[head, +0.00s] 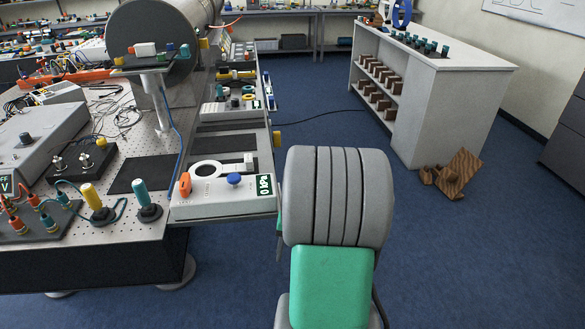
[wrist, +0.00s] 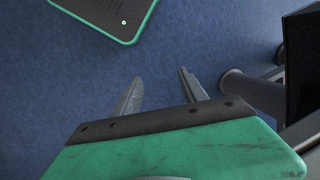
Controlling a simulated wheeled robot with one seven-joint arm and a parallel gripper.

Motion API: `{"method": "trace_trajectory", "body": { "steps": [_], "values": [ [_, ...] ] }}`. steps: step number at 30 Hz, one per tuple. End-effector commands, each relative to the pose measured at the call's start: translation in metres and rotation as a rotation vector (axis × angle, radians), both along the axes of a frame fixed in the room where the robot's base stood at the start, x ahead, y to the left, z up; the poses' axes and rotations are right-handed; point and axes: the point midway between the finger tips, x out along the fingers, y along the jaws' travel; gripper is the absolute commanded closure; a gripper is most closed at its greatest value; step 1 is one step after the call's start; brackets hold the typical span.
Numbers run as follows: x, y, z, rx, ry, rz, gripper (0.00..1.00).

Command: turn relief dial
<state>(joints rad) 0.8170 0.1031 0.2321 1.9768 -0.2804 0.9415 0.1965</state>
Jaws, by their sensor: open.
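A pale grey box (head: 205,198) sits at the near right corner of the test table. On its top are a blue knob (head: 234,179), which looks like the relief dial, and an orange lever (head: 185,184). A green display (head: 264,186) beside the knob shows a kPa reading. My gripper (wrist: 160,76) is open and empty in the wrist view, with blue floor between and beyond its fingers. No dial shows in the wrist view. In the head view my arm stands just right of the box, and my gripper is not visible there.
The perforated table (head: 128,232) holds a yellow-topped handle (head: 91,197) and a teal-topped handle (head: 141,193) left of the box. A large grey cylinder (head: 150,40) stands behind. A white shelf unit (head: 440,110) is at the right. Blue floor (head: 460,260) is open there.

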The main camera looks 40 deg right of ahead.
Motion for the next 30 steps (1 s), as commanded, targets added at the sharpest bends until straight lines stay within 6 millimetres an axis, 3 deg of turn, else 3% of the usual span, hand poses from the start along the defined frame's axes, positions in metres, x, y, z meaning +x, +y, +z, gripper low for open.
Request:
{"method": "trace_trajectory", "body": {
  "steps": [1,5,9,18,23,26,30],
  "values": [
    [-0.001,-0.019,0.024,0.025,0.003,-0.072,0.5],
    [0.006,-0.068,0.051,0.093,-0.004,-0.312,0.5],
    [0.026,-0.09,0.063,0.142,0.01,-0.565,0.5],
    [0.066,-0.109,0.111,0.232,0.091,-1.073,0.5],
    [0.076,-0.113,0.129,0.265,0.139,-1.268,0.5],
    [0.078,-0.112,0.126,0.273,0.15,-1.304,0.5],
    [0.084,-0.104,0.104,0.274,0.152,-1.306,0.5]
  ]
}}
